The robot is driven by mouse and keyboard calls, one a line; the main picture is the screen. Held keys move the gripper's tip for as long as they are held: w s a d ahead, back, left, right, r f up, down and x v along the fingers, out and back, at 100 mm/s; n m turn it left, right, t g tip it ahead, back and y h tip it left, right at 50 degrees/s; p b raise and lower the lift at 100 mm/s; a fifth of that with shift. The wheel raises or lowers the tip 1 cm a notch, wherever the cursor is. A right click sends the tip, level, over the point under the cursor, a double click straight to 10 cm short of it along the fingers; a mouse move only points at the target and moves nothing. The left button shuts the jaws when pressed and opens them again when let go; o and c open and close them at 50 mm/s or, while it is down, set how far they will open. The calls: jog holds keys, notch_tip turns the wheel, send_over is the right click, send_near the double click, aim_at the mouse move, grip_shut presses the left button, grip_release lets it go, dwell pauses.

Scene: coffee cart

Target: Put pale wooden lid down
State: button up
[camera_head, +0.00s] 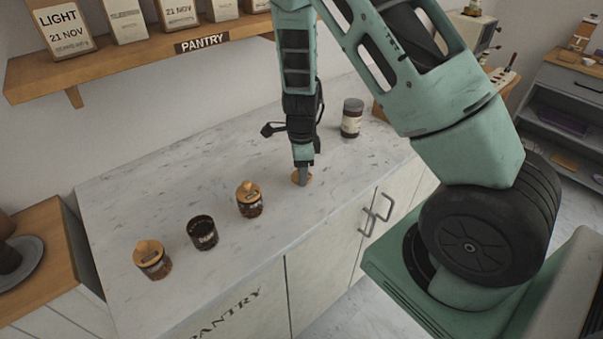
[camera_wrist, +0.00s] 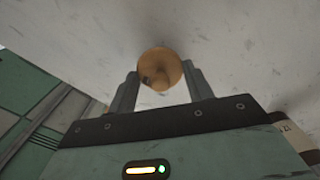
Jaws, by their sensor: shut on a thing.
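The pale wooden lid (camera_head: 294,178) is a small round disc at the marble counter (camera_head: 345,170), right of the row of jars. My gripper (camera_head: 302,174) points down over it and is shut on it. In the wrist view the lid (camera_wrist: 160,66) sits between the two fingertips, seen as a tan disc with a dark spot. The lid is at or very close to the counter top; I cannot tell if it touches. The fingers hide part of it in the head view.
Two jars with wooden lids, a left one (camera_head: 153,262) and a right one (camera_head: 250,203), flank an open dark jar (camera_head: 202,233). The pantry shelf (camera_head: 130,55) hangs above. The counter around the lid is clear.

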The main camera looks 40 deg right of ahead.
jog(key=shift+f, duration=0.85)
jog(key=shift+f, duration=0.1)
jog(key=o, duration=0.9)
jog(key=shift+o, duration=0.2)
